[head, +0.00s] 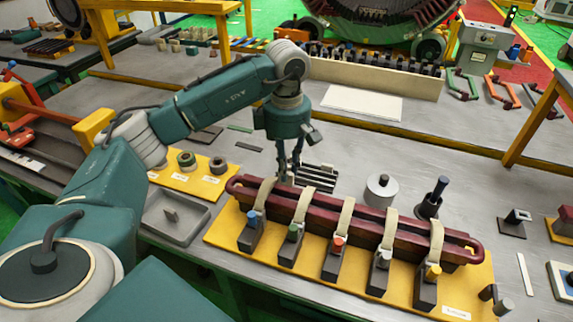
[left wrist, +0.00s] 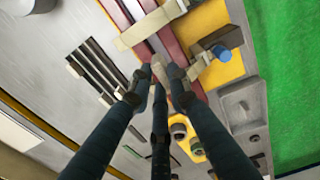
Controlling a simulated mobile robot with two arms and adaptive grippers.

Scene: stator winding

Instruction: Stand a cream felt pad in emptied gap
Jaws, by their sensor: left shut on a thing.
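My left gripper (head: 289,176) points down behind the left end of the dark red coil (head: 360,222). It is shut on a small cream piece (left wrist: 158,66), seemingly the felt pad, between its fingertips in the left wrist view (left wrist: 160,80). The fingers hide part of the pad and the coil end. Whether the pad touches the coil cannot be told. Cream straps (head: 345,215) cross the coil, each by a black clamp with a coloured knob. A dark slotted rack (head: 316,178) lies just behind the coil; it also shows in the left wrist view (left wrist: 98,72). My right gripper is not in view.
The coil lies along a yellow base plate (head: 222,238). A grey tray (head: 150,226) stands to its left, near a yellow board with rings (head: 213,185). A pale cylinder (head: 381,190) and a dark post (head: 432,200) stand behind it.

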